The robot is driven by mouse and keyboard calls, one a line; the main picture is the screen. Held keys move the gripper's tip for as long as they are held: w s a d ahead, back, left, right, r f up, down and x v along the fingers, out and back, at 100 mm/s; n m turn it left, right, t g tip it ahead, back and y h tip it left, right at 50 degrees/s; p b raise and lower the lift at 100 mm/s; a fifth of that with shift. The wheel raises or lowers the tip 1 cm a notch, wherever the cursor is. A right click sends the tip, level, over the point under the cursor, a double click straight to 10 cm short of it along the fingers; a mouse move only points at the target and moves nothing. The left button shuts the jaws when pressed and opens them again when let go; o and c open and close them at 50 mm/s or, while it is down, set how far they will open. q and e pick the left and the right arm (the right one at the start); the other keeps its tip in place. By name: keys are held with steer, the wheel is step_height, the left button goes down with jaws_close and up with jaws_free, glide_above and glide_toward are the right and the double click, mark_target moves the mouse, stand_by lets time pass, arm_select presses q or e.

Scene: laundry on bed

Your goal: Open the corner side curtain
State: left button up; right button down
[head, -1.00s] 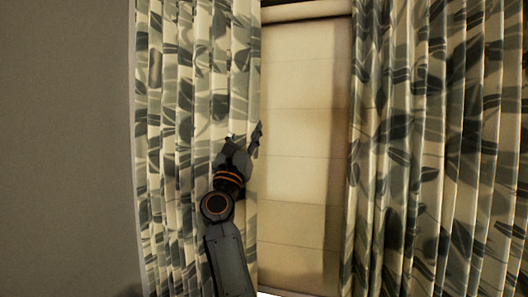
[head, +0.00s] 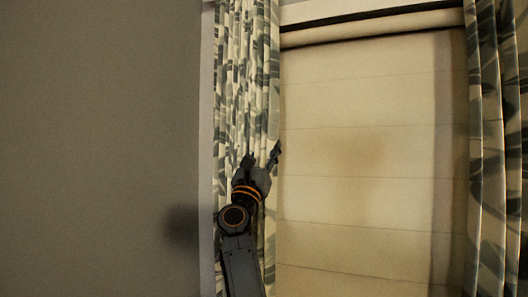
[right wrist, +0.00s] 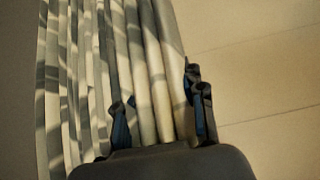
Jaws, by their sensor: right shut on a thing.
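The left curtain (head: 240,80), cream with grey-green leaf shapes, hangs bunched in a narrow band of tight folds beside the grey wall. My right gripper (head: 263,156) is at the inner edge of this curtain, its fingers around the gathered fabric. In the right wrist view my right gripper (right wrist: 158,102) is shut on the curtain folds (right wrist: 130,60), with dark fingers on both sides of them. A second curtain (head: 487,130) of the same pattern hangs at the right edge. My left gripper is not in view.
A pale blind (head: 370,150) with horizontal seams covers the window between the curtains, under a roller rail (head: 375,25). A plain grey wall (head: 100,150) with a pale vertical trim fills the left side.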

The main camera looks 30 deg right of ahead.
steer(key=shift+f, duration=0.3)
steer(key=c, duration=1.1)
jaws_free()
steer(key=shift+c, duration=0.2)
steer(key=o, duration=0.4)
steer(key=shift+w, duration=0.2)
steer(key=shift+s+a+f, duration=0.1)
steer(key=shift+s, duration=0.15)
steer(key=v, duration=1.1)
steer(key=shift+a+f, duration=0.1)
steer(key=shift+f, duration=0.1)
